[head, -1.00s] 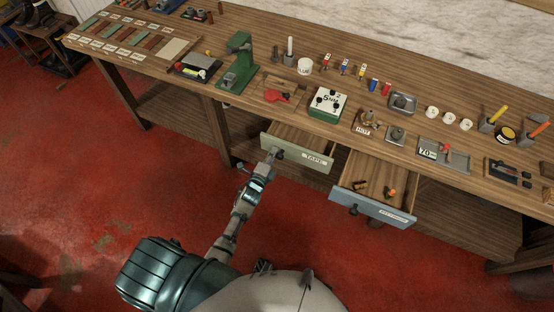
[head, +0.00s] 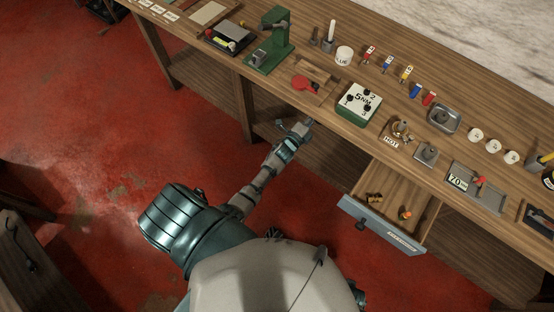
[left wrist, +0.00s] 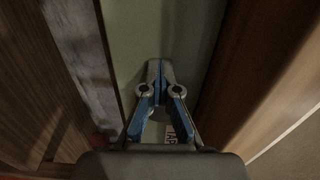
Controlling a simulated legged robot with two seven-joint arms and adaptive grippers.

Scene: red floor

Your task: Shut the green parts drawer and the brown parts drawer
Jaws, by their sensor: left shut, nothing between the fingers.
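The green drawer front (left wrist: 190,30) fills the middle of the left wrist view, with part of a white label (left wrist: 170,133) low on it. In the head view it is hidden under the bench edge, behind my left gripper (head: 309,123), and no open tray shows there. My left gripper (left wrist: 160,68) is shut and empty, its tips at the green front; contact is hard to tell. A drawer with a blue-grey front (head: 380,226) stands open to the right, holding small brown and orange parts. I see no brown-fronted drawer. My right gripper is out of view.
The wooden bench top (head: 310,60) carries a green press (head: 272,45), a white-and-green box (head: 359,103), a metal tray (head: 444,117) and several small items. A bench leg (head: 243,108) stands left of my left arm. The red floor (head: 110,120) is open to the left.

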